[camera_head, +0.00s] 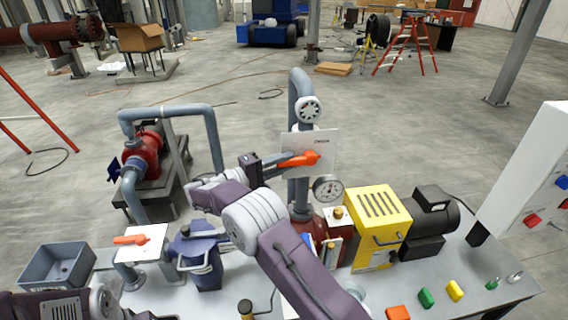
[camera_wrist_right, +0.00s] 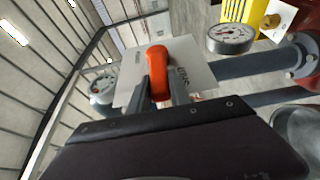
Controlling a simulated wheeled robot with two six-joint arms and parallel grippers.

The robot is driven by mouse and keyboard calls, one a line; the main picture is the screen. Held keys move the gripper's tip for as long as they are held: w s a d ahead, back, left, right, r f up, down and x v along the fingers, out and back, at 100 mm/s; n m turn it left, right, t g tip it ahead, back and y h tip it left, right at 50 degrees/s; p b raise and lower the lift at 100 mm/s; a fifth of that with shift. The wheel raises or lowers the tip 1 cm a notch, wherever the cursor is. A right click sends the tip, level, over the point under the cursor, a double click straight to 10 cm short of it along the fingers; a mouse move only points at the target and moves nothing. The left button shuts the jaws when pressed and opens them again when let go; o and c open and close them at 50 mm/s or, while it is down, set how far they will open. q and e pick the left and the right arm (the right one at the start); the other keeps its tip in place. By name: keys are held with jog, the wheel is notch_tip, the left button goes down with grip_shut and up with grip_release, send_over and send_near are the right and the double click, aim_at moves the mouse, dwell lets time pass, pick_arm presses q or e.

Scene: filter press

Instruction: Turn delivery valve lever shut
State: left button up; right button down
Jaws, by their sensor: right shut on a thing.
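The orange delivery valve lever (camera_head: 303,159) sits in front of a white marked plate (camera_head: 325,142) on the upright grey-blue pipe. It lies roughly level across the plate in the head view. My right gripper (camera_head: 280,161) reaches it from the left and is shut on its handle. In the right wrist view the lever (camera_wrist_right: 157,60) shows between the two grey fingers of my right gripper (camera_wrist_right: 162,90). The plate's small lettering is hard to read. Part of my left arm shows at the bottom left, but its gripper is out of view.
A pressure gauge (camera_head: 328,188) is just below the plate, and another gauge (camera_head: 309,109) is above it. A second orange lever (camera_head: 130,239) sits on a white plate at the left. A yellow machine (camera_head: 377,222) stands right of the pipe. A blue-grey bin (camera_head: 58,268) is at far left.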

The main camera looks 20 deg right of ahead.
jog(key=shift+f, duration=0.1)
jog(key=c, duration=1.2)
grip_release()
jog(key=s+a+b, duration=0.1)
jog(key=a+b, duration=0.1)
jog(key=a, duration=0.7)
jog(key=shift+s, duration=0.25)
